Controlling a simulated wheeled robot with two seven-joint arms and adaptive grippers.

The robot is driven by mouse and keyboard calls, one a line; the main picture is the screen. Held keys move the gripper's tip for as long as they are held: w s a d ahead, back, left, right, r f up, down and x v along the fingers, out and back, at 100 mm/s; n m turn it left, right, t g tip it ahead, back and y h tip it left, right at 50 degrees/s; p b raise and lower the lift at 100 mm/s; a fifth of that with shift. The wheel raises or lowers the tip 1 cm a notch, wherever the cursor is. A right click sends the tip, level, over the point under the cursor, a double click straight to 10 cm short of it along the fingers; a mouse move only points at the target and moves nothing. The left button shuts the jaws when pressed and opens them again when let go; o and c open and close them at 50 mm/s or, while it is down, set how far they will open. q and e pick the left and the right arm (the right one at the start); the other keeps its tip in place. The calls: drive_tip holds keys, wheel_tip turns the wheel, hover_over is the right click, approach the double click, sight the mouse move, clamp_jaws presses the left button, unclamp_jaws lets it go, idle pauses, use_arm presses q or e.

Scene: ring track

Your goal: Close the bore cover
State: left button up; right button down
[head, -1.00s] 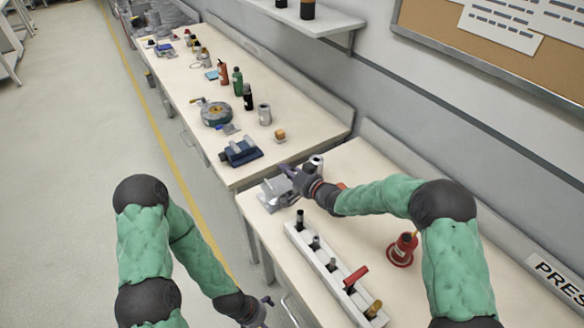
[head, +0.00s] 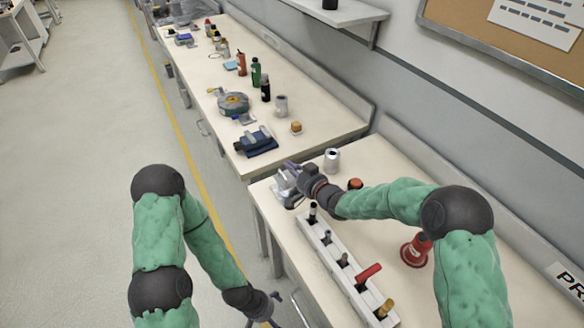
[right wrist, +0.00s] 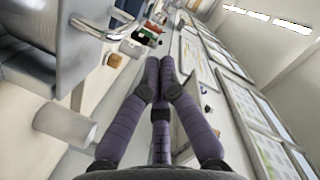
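A grey metal device (head: 284,190) sits at the far left corner of the near bench. I take it to be the bore unit; my right gripper partly hides it, and I cannot tell how its cover stands. In the right wrist view a grey block with a bar handle (right wrist: 100,32) fills the upper left. My right gripper (head: 291,168) is just above and beside the device, and its fingers look drawn together in the right wrist view (right wrist: 160,62) with nothing between them. My left gripper (head: 272,303) hangs low beside the bench; its opening is unclear.
A silver cylinder (head: 331,160) stands just right of my right gripper. A white rack (head: 333,262) with several upright tools lies in front, with a red stand (head: 415,250) to its right. The farther bench (head: 222,140) holds several items.

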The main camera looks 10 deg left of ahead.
drive_tip(key=v, duration=1.2)
